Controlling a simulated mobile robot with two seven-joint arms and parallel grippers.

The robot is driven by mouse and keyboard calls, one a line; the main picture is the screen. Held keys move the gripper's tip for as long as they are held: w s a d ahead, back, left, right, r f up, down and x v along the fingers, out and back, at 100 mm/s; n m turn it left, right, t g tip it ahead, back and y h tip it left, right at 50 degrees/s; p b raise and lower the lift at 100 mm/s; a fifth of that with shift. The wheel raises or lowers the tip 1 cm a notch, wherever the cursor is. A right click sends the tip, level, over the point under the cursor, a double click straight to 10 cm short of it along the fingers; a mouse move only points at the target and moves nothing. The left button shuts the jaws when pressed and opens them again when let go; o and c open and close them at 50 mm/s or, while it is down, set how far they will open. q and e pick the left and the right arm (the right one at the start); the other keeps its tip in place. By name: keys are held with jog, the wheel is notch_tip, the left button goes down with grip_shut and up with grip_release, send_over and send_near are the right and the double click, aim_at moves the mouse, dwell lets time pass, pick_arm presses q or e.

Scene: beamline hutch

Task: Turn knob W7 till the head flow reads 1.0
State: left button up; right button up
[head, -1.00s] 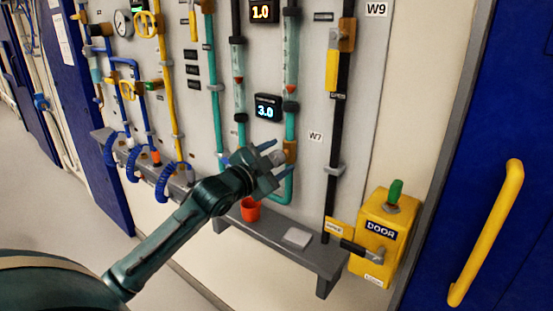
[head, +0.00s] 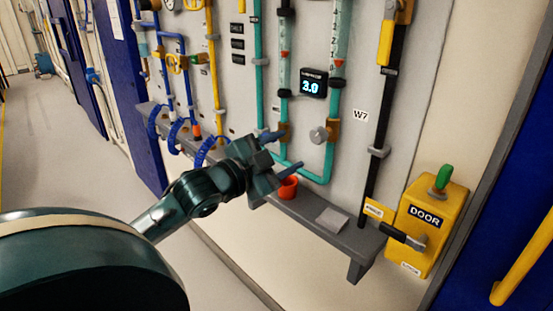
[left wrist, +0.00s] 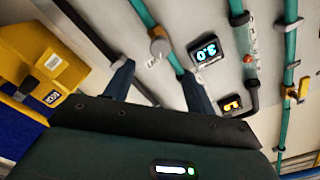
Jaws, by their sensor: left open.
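Knob W7 is a grey round knob (head: 320,135) on a brass fitting of a teal pipe, left of the W7 label (head: 360,115). The display (head: 313,84) above it reads 3.0. My left gripper (head: 283,152) is open and empty, left of and a little below the knob in the head view, apart from it in the picture. In the left wrist view the scene is upside down; the knob (left wrist: 160,46) shows beyond and between the open fingers of the left gripper (left wrist: 157,68), and the 3.0 display (left wrist: 207,50) is to its right. My right gripper is not in view.
A grey shelf (head: 352,244) runs below the pipes, with a red cup (head: 288,187) and a flat grey piece (head: 331,220). A yellow DOOR box (head: 425,240) with a green-topped switch and a black handle stands at right. A second display (left wrist: 232,103) shows partly in the wrist view.

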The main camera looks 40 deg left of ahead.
pick_arm(q)
jog(key=shift+s, duration=0.95)
jog(key=s+d+f+n+g, duration=0.2)
jog(key=f, duration=0.8)
jog(key=s+d+f+n+g, duration=0.1)
jog(key=d+f+n+g, duration=0.15)
jog(key=f, duration=0.65)
jog(key=s+d+f+n+g+h, duration=0.1)
jog(key=s+d+f, duration=0.4)
jog(key=d+f, duration=0.2)
jog(key=s+d+f+n+g+p, duration=0.1)
jog(key=s+d+f+g, duration=0.1)
jog(key=s+d+f, duration=0.3)
jog(key=d+f, duration=0.3)
jog(key=d, duration=0.2)
jog(key=shift+s+d+n+h, duration=0.3)
jog(key=shift+n+h, duration=0.05)
jog(key=shift+h, duration=0.05)
dwell(1.4)
